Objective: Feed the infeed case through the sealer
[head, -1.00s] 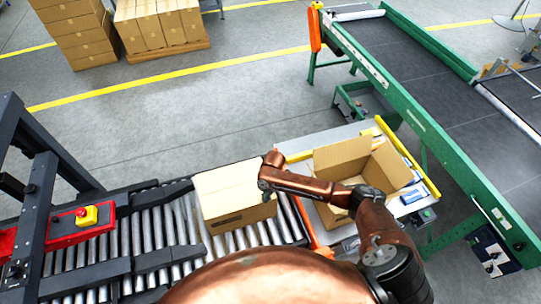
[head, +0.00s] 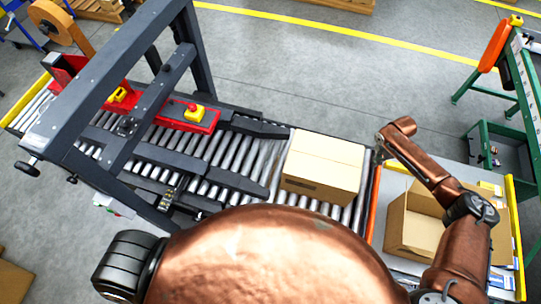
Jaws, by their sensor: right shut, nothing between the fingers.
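The closed cardboard case (head: 322,165) sits flat on the roller infeed near its right end. The sealer (head: 120,85), with a dark frame and red side parts, stands to its left; the case is outside it. My right arm comes in from the right, and my right gripper (head: 378,154) is just right of the case, close to its right side. The gripper is shut and empty; whether it touches the case is hard to tell. My left gripper is not in view.
An open cardboard box (head: 412,228) stands on the table at the right, behind my right arm. Dark guide rails (head: 215,172) flank the rollers leading into the sealer. A red-and-yellow stop button (head: 194,112) is on the sealer. Green conveyor framing (head: 520,100) is at the far right.

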